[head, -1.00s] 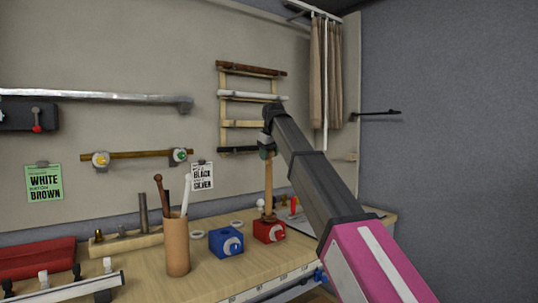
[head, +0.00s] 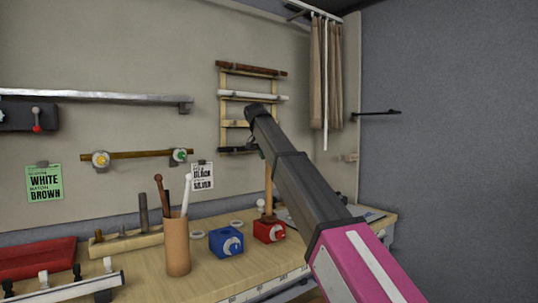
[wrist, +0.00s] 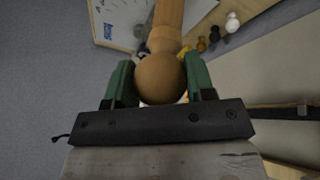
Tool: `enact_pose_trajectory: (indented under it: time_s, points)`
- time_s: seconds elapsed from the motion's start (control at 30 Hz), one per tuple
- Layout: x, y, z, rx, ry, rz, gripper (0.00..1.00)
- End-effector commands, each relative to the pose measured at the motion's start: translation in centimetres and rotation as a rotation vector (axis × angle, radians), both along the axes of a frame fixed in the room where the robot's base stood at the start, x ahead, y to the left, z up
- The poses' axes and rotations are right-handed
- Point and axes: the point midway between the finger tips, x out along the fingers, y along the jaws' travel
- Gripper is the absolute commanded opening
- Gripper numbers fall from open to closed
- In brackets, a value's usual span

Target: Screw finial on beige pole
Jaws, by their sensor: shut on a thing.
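The beige pole (head: 268,188) stands upright in the red block (head: 266,234) on the bench. In the wrist view, a round tan finial (wrist: 160,80) sits between the green fingers of my gripper (wrist: 160,64), which is shut on it. The pole (wrist: 168,14) runs away from the finial, in line with it. The finial meets the pole at a stepped collar, and I cannot tell how tightly they are joined.
A blue block (head: 225,243) stands left of the red one. A holder cup (head: 177,247) with several rods stands further left. Wall rungs (head: 240,124) with rods hang behind the arm, and curtains (head: 325,73) hang at the right. A white printed sheet (wrist: 115,20) lies near the pole's foot.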

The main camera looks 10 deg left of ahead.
Motion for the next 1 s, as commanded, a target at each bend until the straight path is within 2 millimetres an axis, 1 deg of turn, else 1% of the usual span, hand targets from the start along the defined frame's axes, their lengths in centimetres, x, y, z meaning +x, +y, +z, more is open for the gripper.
enact_pose_trajectory:
  time_s: [0.13, 0.17, 0.2, 0.23, 0.27, 0.8, 0.87, 1.0]
  points:
    - [0.06, -0.07, 0.04, -0.001, -0.002, 0.0, 0.29]
    - [0.05, -0.07, 0.04, -0.001, -0.002, 0.0, 0.53]
    - [0.05, -0.07, 0.04, 0.0, -0.002, 0.0, 0.66]
    - [0.05, -0.07, 0.04, -0.001, -0.002, 0.001, 0.76]
    - [0.06, -0.06, 0.04, -0.001, -0.002, 0.001, 0.79]
    - [0.0, 0.04, 0.01, 0.0, 0.0, 0.008, 0.79]
    - [-0.04, -0.01, -0.01, 0.0, -0.001, 0.032, 0.79]
    - [-0.15, -0.11, -0.06, 0.001, -0.001, 0.185, 0.79]
